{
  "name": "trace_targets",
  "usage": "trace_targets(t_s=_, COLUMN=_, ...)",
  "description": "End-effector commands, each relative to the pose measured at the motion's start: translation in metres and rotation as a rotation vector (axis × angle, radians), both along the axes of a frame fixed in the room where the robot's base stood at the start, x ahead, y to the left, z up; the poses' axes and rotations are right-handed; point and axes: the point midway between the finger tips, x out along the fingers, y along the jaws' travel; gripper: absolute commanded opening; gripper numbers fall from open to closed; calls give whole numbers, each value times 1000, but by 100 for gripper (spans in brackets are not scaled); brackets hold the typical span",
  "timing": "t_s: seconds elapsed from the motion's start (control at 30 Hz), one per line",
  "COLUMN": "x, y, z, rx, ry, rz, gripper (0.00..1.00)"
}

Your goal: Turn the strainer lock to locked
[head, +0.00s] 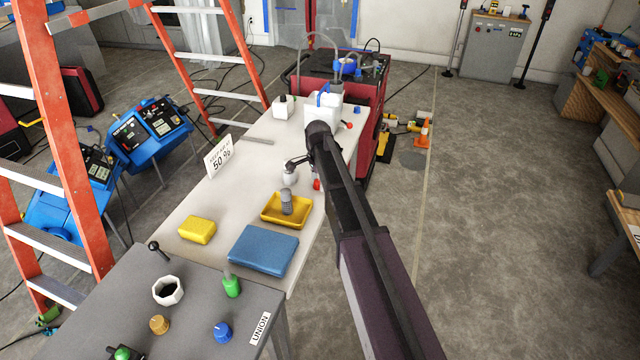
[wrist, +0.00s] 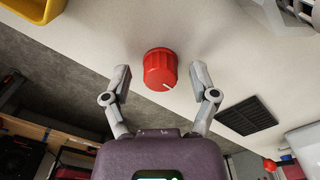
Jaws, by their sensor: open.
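A red ribbed knob (wrist: 160,70), which looks like the strainer lock, stands on the pale bench top in the wrist view. A white mark on its face points to the lower right; no locked label is readable. My gripper (wrist: 163,75) is open, with one finger on each side of the knob and gaps between. Whether the fingertips are level with the knob is hard to tell.
A yellow tray (head: 268,217) with a grey cylinder, a blue block (head: 263,250) and a yellow sponge-like block (head: 197,230) lie nearer. A 50 % sign (head: 219,156) stands left. A white machine (head: 322,108) is behind. The wrist view shows a dark grille (wrist: 247,115) right of the knob.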

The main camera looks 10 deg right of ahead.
Motion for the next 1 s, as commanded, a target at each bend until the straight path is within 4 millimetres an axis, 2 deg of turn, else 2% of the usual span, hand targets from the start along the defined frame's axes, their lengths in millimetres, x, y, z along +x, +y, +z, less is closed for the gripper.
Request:
trace_targets(t_s=0.37, x=0, y=0, z=0, rx=0, ry=-1, rz=77, gripper=76)
trace_targets(t_s=1.0, x=0, y=0, z=0, rx=0, ry=-1, rz=483, gripper=76)
